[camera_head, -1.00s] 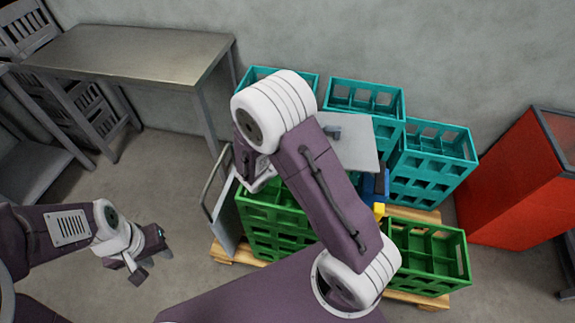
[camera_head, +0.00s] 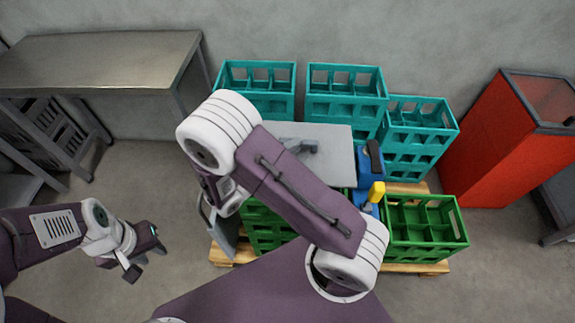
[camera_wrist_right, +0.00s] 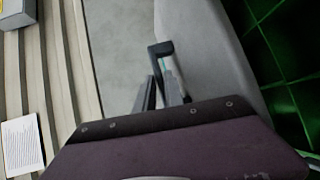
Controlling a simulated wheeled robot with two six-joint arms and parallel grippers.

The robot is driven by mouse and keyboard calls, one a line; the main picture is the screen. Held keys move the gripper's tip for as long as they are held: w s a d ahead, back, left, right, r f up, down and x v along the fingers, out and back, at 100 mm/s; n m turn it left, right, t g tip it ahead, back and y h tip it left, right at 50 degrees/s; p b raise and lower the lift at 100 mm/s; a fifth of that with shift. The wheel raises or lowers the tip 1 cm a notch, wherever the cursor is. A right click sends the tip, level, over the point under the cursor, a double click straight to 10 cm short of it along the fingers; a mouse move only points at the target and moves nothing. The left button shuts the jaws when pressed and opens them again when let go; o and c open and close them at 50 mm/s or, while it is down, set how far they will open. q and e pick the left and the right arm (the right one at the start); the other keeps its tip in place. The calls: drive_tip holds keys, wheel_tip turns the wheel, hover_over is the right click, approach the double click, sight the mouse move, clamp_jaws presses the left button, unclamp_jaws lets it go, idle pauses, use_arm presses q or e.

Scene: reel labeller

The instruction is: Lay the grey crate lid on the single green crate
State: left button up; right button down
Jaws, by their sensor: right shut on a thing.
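My right gripper (camera_wrist_right: 162,92) is shut on the dark handle of the lid, seen in the wrist view; my upper arm hides much of that hand in the head view. A lone green crate (camera_head: 425,244) with an open, divided top stands at the pallet's right, apart from the lid. A taller green stack (camera_head: 266,230) is at the left, partly hidden. My left gripper (camera_head: 142,262) is open and empty over the floor.
Teal crates (camera_head: 345,92) stand behind the lid. A blue device (camera_head: 371,168) with a yellow part (camera_head: 377,190) is just right of it. A red cabinet (camera_head: 490,140) is right; a metal table (camera_head: 100,58) is back left. A grey panel (camera_head: 226,236) stands beside the green stack.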

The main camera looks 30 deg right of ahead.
drive_tip(key=shift+s+a+f, duration=0.35)
drive_tip(key=shift+a+f, duration=0.05)
drive_tip(key=shift+a, duration=0.2)
drive_tip(key=shift+s+a+f, duration=0.3)
drive_tip(key=shift+a+f, duration=0.05)
drive_tip(key=shift+a, duration=0.2)
drive_tip(key=shift+f+b, duration=0.4)
drive_tip(key=shift+f, duration=1.65)
drive_tip(key=shift+f, duration=0.1)
drive_tip(key=c, duration=1.4)
unclamp_jaws()
